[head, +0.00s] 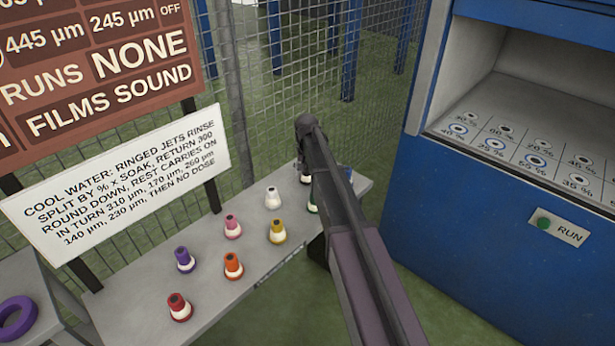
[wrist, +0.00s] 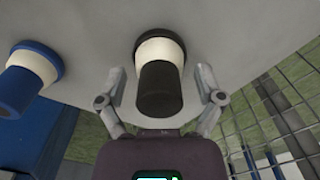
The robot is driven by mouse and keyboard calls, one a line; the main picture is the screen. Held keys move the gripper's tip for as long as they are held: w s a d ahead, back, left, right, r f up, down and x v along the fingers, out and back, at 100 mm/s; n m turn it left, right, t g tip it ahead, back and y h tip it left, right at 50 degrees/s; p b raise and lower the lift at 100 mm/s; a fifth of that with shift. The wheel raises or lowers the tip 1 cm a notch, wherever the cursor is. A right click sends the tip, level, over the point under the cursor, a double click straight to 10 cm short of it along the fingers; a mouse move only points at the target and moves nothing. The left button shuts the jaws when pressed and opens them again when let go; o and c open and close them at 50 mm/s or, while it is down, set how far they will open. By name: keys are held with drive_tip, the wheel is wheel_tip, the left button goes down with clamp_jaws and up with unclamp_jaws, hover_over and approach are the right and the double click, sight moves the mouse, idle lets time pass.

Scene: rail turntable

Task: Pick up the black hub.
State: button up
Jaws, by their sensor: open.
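The black hub (wrist: 160,88) has a black top, a cream collar and a dark base. In the wrist view it stands on the grey bench (wrist: 230,30), between the two fingers of my gripper (wrist: 160,80). My gripper is open, with one finger on each side of the hub and a visible gap on both sides. I cannot tell how far down the fingers reach.
A blue hub (wrist: 30,78) stands left of the black hub in the wrist view. White (head: 272,198), yellow (head: 277,231), pink (head: 232,227), orange (head: 233,266), purple (head: 185,260) and red (head: 179,307) hubs share the bench. A wire fence (head: 290,90) stands behind; a blue cabinet (head: 480,230) is right.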

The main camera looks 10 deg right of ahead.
idle(0.3)
clamp_jaws()
drive_tip(key=shift+r, duration=0.15)
idle(0.3)
wheel_tip(320, 180, up, 10)
drive_tip(key=p, duration=1)
idle(0.6)
